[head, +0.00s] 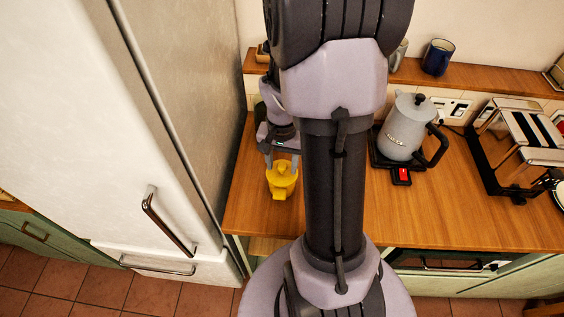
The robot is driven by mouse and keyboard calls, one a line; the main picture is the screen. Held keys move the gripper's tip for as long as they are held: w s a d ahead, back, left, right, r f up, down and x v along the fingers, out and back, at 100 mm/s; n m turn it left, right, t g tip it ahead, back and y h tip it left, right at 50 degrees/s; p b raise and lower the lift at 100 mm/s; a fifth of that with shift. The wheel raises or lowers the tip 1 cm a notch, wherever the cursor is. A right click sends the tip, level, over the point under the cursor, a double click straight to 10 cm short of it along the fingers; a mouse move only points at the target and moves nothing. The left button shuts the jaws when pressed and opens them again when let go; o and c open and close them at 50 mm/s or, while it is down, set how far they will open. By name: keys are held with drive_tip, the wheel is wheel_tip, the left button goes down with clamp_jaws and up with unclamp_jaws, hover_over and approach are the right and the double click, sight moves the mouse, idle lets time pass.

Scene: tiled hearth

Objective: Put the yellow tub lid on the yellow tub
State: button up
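My gripper (282,163) points down at the left end of the wooden counter, beside the fridge. Its two fingers are apart, with a yellow piece between them. The yellow tub (281,185) is directly below the fingertips, on the counter. The yellow lid cannot be told apart from the tub at this size; the upper yellow part between the fingers may be the lid. Whether the fingers touch or grip the yellow piece cannot be seen. My arm hides the middle of the counter.
The tall white fridge (75,105) stands close to the left of the gripper. Right of my arm are a grey kettle (404,130), a red-switched black base (401,176) and a toaster (520,135). A blue mug (437,57) stands on the back shelf. The counter's (450,215) front right is clear.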

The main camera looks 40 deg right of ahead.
drive_tip(key=shift+r, duration=0.15)
idle(0.4)
drive_tip(key=shift+r+p, duration=1.7)
drive_tip(key=shift+r, duration=0.3)
drive_tip(key=shift+r, duration=0.15)
wheel_tip(320, 180, up, 17)
drive_tip(key=p, duration=0.5)
drive_tip(key=shift+r, duration=0.2)
